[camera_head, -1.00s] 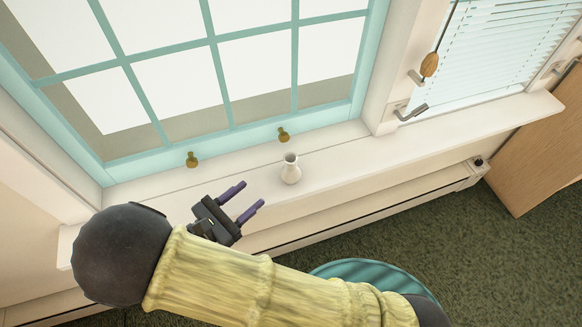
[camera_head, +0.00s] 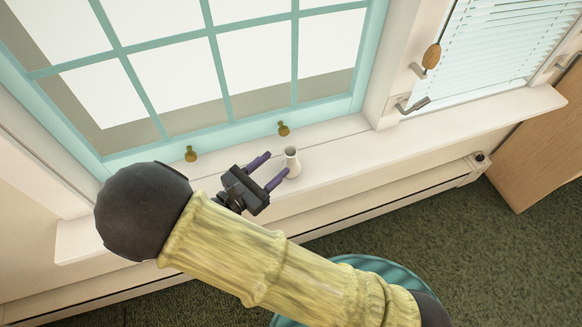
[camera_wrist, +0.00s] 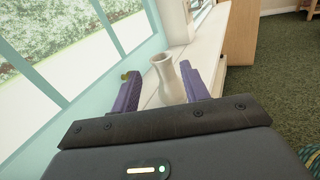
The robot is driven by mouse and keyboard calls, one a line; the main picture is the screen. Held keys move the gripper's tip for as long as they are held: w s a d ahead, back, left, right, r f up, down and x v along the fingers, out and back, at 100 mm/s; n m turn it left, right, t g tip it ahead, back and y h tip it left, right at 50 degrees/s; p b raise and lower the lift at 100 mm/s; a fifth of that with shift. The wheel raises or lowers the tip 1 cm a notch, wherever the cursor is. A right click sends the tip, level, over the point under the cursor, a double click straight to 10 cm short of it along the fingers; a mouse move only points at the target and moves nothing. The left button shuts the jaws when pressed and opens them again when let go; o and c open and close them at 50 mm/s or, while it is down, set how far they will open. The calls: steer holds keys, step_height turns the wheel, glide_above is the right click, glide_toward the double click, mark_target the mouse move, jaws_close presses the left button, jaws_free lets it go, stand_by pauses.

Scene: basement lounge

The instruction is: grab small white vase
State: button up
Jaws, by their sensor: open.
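The small white vase (camera_head: 292,162) stands upright on the white window sill in the head view. It also shows in the wrist view (camera_wrist: 168,80), between the two purple fingers and ahead of the palm. My gripper (camera_head: 273,169) is open. Its fingertips have reached the vase, one finger on the window side and the other on the room side.
The sill (camera_head: 400,150) is bare to the right of the vase. The teal window frame (camera_head: 240,128) rises behind it, with brass knobs (camera_head: 283,128) low on it. A radiator cover (camera_head: 400,195) runs below the sill. A metal window handle (camera_head: 413,107) juts out at right.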

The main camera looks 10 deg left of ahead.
mark_target(285, 157)
steer(key=shift+x, duration=1.55)
steer(key=x, duration=0.1)
steer(key=b+x, duration=0.1)
steer(key=x, duration=0.2)
steer(key=shift+w+d+f, duration=0.1)
steer(key=shift+w+f, duration=0.1)
steer(key=shift+f, duration=0.2)
steer(key=shift+w+d+r, duration=0.1)
steer(key=shift+w+d, duration=0.1)
steer(key=shift+w, duration=0.2)
jaws_close()
